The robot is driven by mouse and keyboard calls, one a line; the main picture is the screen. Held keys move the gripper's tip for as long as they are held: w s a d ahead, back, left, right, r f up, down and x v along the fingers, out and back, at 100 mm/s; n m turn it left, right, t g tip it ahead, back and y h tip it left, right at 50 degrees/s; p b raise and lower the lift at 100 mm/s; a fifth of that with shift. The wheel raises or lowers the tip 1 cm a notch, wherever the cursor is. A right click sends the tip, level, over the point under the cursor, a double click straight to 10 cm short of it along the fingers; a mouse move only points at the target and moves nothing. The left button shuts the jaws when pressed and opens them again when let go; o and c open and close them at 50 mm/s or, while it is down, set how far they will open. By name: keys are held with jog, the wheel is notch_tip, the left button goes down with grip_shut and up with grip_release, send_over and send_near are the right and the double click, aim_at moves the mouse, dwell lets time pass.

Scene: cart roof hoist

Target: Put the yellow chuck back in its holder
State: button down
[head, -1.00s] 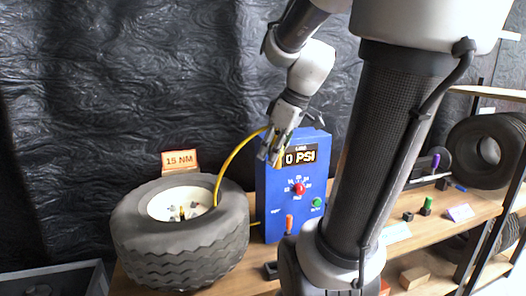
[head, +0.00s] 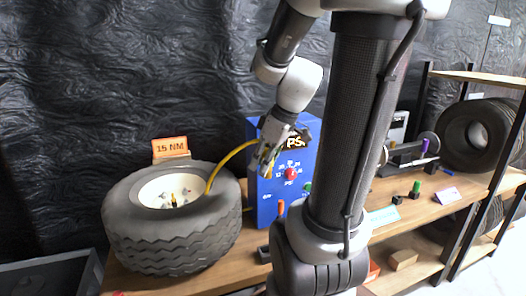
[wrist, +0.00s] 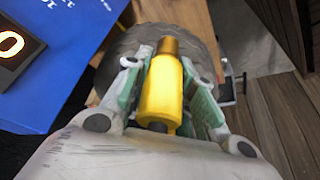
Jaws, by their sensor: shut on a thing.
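My gripper (head: 266,158) is shut on the yellow chuck (wrist: 163,92), which has a brass-coloured tip and lies between the green-padded fingers in the wrist view. In the head view the gripper is in front of the upper left part of the blue inflator box (head: 262,200), and the chuck is mostly hidden by the fingers. I cannot make out the chuck's holder in either view.
A tyre on a white rim (head: 172,225) lies flat on the wooden bench, left of the box. An orange "15 NM" sign (head: 170,147) stands behind it. Small coloured items and a shelf with tyres (head: 476,138) are at the right.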

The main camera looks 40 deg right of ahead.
notch_tip(320, 180, down, 18)
dwell(1.1)
jog(key=shift+r, duration=0.1)
